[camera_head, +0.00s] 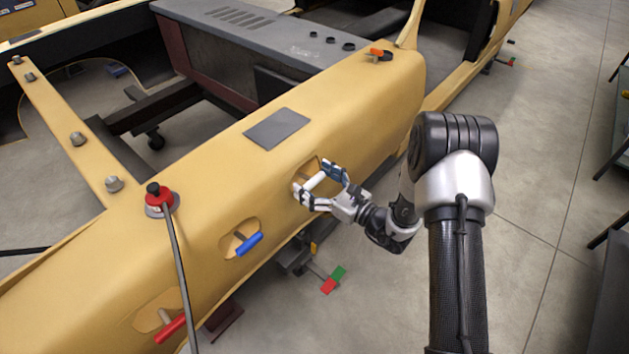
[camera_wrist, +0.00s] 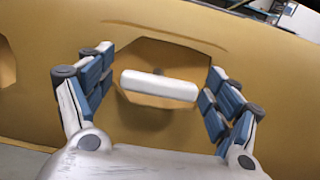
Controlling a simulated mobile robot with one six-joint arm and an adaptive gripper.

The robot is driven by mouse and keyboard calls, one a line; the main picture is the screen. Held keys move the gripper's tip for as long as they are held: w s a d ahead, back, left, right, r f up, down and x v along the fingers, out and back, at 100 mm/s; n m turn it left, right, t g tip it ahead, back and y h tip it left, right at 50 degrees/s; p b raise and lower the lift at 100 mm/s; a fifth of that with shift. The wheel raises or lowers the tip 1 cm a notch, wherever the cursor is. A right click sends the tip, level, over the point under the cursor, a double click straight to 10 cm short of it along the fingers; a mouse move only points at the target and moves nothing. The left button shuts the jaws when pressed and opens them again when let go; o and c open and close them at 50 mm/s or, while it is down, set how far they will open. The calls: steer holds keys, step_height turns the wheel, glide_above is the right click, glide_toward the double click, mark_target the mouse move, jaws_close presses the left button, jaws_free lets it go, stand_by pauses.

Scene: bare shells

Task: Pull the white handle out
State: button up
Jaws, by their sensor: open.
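The white handle (camera_wrist: 160,86) is a short bar on a thin stem in a cut-out recess (camera_wrist: 150,54) of the yellow shell. It lies almost level between my gripper's fingers in the wrist view. My gripper (camera_wrist: 158,90) is open, with one finger on each side of the recess. A gap shows between each finger and the ends of the bar. In the head view the handle (camera_head: 315,181) sits between the fingers of my gripper (camera_head: 321,180) at the shell's side. The stem is mostly hidden behind the bar.
A blue handle (camera_head: 248,243) and a red handle (camera_head: 171,328) sit in similar recesses to the left along the yellow shell (camera_head: 230,170). A red knob (camera_head: 159,198) with a cable stands on top. Red and green blocks (camera_head: 333,280) are below.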

steer(key=c, duration=1.5)
steer(key=shift+r+v, duration=0.25)
steer(key=shift+v, duration=0.85)
steer(key=shift+c, duration=0.3)
steer(key=shift+d, duration=0.1)
steer(key=o, duration=1.6)
steer(key=shift+s, duration=0.1)
steer(key=shift+c, duration=0.2)
steer(key=v, duration=1.2)
